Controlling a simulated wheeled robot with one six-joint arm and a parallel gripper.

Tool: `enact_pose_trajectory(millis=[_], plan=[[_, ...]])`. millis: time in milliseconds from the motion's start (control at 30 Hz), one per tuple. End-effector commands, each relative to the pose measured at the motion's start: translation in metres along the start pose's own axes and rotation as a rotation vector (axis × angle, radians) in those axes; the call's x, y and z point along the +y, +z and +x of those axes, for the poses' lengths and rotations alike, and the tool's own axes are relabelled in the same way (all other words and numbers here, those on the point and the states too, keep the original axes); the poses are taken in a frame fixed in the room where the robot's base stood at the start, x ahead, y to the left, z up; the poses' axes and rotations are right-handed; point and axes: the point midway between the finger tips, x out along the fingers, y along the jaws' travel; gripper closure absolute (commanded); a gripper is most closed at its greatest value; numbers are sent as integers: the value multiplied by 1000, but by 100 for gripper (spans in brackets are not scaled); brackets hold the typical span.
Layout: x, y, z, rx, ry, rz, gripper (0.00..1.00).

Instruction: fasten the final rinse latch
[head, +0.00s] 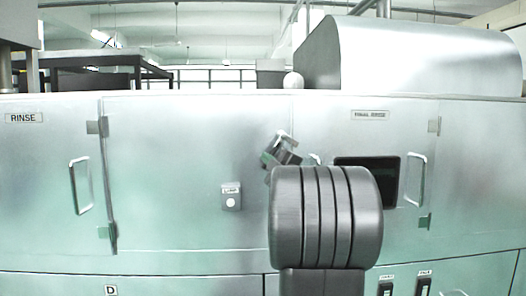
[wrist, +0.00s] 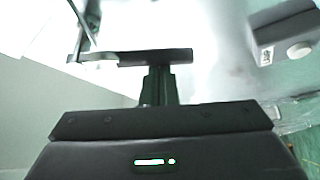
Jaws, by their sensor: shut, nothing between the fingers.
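The final rinse door carries a "FINAL RINSE" label (head: 370,115), a dark window (head: 390,181) and a bar handle (head: 415,180). A small bright metal piece (head: 315,159), perhaps part of the latch, shows at the door's left side. My arm covers most of that area, so the latch's state cannot be told. My gripper (head: 282,149) is shut and empty, in front of the panel just left of this piece. In the wrist view my gripper (wrist: 156,58) has a thin metal bar (wrist: 84,24) beside it at upper left; I cannot tell whether they touch.
A lamp switch box (head: 231,197) sits on the panel left of my gripper; it also shows in the wrist view (wrist: 285,38). Further left are a hinge (head: 97,127) and the rinse door handle (head: 80,186). A rounded metal cover (head: 420,58) rises above.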

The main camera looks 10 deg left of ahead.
Motion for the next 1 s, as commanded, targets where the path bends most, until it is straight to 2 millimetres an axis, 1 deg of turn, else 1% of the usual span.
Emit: enact_pose_trajectory(millis=[33,300,533,700,1000], plan=[[4,4,-2,-5,-23,-37,100],[4,20,-11,-4,-143,-242,100],[5,30,-18,-3,-219,-372,100],[6,35,-20,-2,-215,-364,100],[7,38,-22,0,-214,-364,100]])
